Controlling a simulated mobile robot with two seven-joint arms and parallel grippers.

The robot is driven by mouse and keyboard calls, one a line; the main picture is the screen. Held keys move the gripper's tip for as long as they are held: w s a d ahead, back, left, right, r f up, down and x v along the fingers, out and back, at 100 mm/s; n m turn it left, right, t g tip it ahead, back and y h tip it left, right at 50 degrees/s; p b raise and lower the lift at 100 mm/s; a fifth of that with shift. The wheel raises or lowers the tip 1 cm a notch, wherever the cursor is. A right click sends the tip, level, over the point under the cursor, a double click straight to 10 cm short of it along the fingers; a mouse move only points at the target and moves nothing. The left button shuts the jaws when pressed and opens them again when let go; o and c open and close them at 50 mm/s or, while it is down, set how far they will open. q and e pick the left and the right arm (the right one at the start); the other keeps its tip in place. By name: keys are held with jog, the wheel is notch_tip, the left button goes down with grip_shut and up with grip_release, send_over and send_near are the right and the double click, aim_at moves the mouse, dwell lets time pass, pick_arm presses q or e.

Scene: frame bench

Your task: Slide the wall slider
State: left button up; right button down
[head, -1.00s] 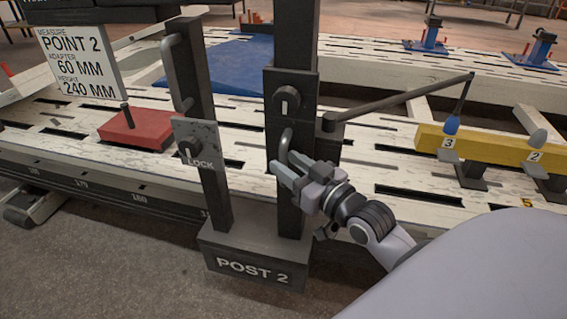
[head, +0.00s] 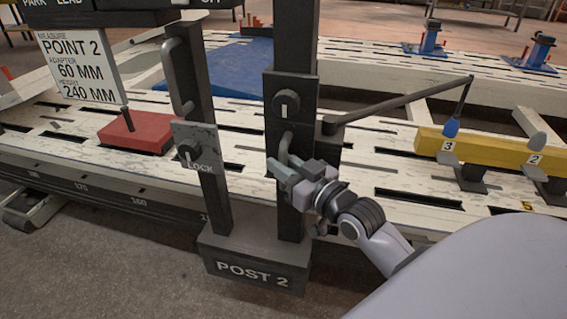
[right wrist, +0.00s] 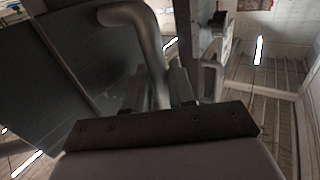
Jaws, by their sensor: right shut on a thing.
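A tall dark post labelled POST 2 (head: 252,272) stands at the front edge of the bench. A dark slider block (head: 301,121) sits on its right upright, with a round knob (head: 287,104) and a grey bar handle (head: 285,146) below it. My right gripper (head: 284,176) is at the lower part of this handle. The right wrist view shows the bent handle bar (right wrist: 147,45) running down between the fingers (right wrist: 158,93), which are shut on it. The handle's lower end is hidden by the gripper. My left gripper is not in view.
A thin jointed arm (head: 405,101) reaches right from the block towards a yellow beam (head: 500,151). Left of the block stand a second upright with a LOCK plate (head: 197,143) and another handle (head: 172,75). A red block (head: 137,133) lies on the slotted bench.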

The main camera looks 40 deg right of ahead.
aim_at(285, 148)
notch_tip(285, 148, up, 4)
jog(key=p, duration=0.4)
jog(key=shift+r, duration=0.25)
notch_tip(285, 148, up, 5)
jog(key=p, duration=0.6)
jog(key=shift+r, duration=0.1)
jog(key=shift+r+p, duration=0.6)
jog(key=shift+p, duration=0.35)
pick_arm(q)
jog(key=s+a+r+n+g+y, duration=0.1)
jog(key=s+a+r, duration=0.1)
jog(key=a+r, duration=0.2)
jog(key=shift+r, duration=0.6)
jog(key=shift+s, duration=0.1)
pick_arm(e)
jog(key=shift+f, duration=0.1)
jog(key=c, duration=1.1)
grip_release()
jog(key=shift+f, duration=0.1)
